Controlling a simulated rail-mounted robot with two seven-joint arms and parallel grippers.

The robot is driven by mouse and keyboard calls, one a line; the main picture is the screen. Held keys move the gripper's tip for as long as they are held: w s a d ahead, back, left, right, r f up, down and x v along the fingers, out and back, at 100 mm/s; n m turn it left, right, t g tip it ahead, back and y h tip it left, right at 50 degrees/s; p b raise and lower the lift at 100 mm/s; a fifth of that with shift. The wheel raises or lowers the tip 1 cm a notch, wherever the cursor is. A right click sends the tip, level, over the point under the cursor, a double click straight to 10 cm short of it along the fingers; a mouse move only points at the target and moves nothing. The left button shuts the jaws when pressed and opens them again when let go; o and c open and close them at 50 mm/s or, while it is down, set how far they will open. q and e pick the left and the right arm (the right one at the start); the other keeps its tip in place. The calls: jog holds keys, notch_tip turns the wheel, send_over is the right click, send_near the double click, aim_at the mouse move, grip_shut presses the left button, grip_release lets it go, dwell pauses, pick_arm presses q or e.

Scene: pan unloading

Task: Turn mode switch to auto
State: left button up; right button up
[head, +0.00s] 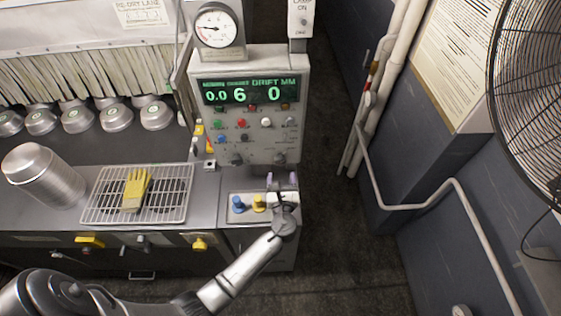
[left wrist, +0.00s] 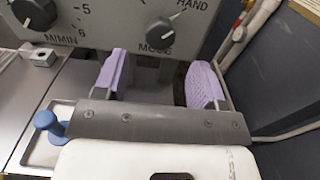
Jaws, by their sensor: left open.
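The mode switch (left wrist: 160,33) is a dark round knob above the label MODE in the left wrist view. Its light pointer line leans up and right, toward the word HAND. In the head view it is a small dark knob (head: 280,158) at the lower right of the grey control panel (head: 297,140). My left gripper (head: 282,179) is just below and in front of that knob. In the left wrist view its lilac fingers (left wrist: 160,78) are spread wide with nothing between them, and the knob lies beyond them. The AUTO label is not visible. My right gripper is not in view.
Blue (head: 238,204) and yellow (head: 259,203) levers stand close left of my left gripper. Another dark knob (left wrist: 36,12) is left of the mode switch. A yellow glove (head: 136,190) lies on a wire rack (head: 174,210). Pipes (head: 367,110) rise at the right, beyond open floor.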

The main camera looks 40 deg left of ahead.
aim_at(280, 163)
pick_arm(q)
jog(key=x, duration=0.6)
jog(key=shift+w+a, duration=0.15)
jog(key=shift+c, duration=0.2)
